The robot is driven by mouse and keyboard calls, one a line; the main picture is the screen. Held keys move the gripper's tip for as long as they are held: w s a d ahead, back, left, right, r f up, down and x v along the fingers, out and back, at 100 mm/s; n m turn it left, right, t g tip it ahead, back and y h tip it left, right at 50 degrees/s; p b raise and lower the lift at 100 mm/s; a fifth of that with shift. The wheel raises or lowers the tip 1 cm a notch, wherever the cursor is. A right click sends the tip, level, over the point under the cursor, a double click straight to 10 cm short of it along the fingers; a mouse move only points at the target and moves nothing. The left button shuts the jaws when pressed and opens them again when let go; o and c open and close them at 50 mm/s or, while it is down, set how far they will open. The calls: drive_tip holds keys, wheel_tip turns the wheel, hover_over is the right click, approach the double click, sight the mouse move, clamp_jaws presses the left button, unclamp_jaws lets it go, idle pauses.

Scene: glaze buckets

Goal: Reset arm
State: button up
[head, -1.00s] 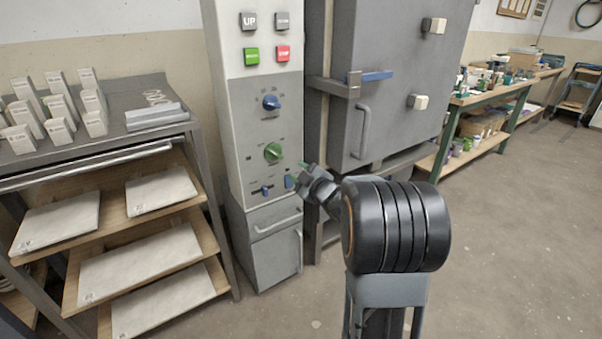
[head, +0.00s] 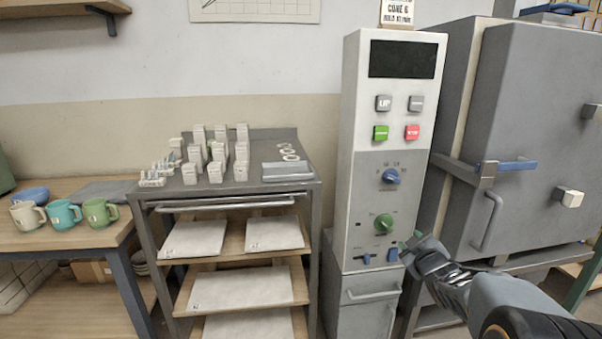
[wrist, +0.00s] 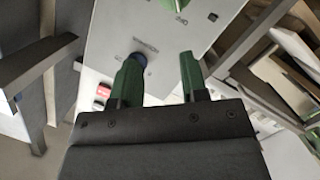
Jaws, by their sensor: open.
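My gripper (head: 408,246) is in front of the lower part of the grey control panel (head: 377,205), close to the slider switches. In the wrist view my gripper (wrist: 158,82) has two green fingers standing apart with nothing between them. A blue knob (wrist: 139,60) on the panel shows just behind the left finger; I cannot tell whether they touch. My arm reaches in from the lower right.
A wooden table (head: 60,231) at far left holds several cups.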

drive_tip(key=s+a+r+m+g+h+p, duration=0.2)
drive_tip(key=s+a+r+m+g+p, duration=0.25)
drive_tip(key=s+r+p, duration=0.45)
drive_tip(key=s+a+r+m+g+y+p, duration=0.1)
drive_tip(key=s+a+r+g+p, duration=0.3)
drive_tip(key=s+p, duration=0.3)
drive_tip(key=s+a+r+m+g+y+p, duration=0.1)
drive_tip(key=s+a+r+g+p, duration=0.3)
drive_tip(key=s, duration=0.4)
drive_tip(key=a+r+y+p, duration=0.1)
drive_tip(key=a+p, duration=0.1)
drive_tip(key=shift+r+m+p, duration=0.35)
drive_tip(key=shift+r+p, duration=0.05)
drive_tip(key=shift+s, duration=0.1)
